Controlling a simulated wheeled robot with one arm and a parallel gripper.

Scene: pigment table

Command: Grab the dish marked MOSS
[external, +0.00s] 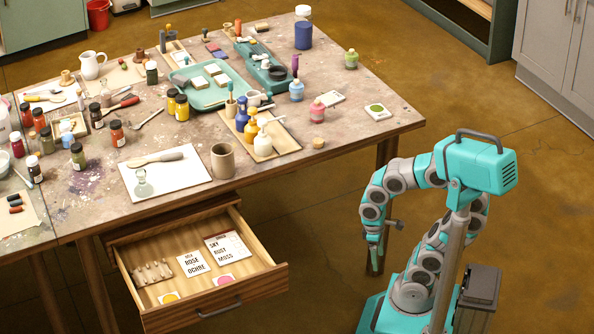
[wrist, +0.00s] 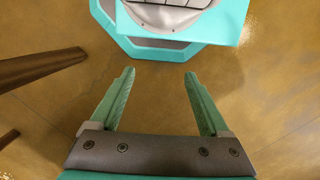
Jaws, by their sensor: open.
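I cannot read MOSS on any dish. The word shows on a white card (external: 228,250) in the open drawer, below SKY and RUST. A small green pot (external: 351,59) stands near the table's right edge. A blue pot (external: 296,91) and a pink pot (external: 317,112) stand nearer the front. In the wrist view my gripper (wrist: 159,73) is open and empty above the floor.
The drawer (external: 213,308) sticks out at the table's front and holds another card (external: 193,263), reading ROSE and OCHRE. Bottles, a tray (external: 213,97) and tools crowd the table (external: 355,151). A table leg (external: 384,165) stands near my arm. The floor to the right is clear.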

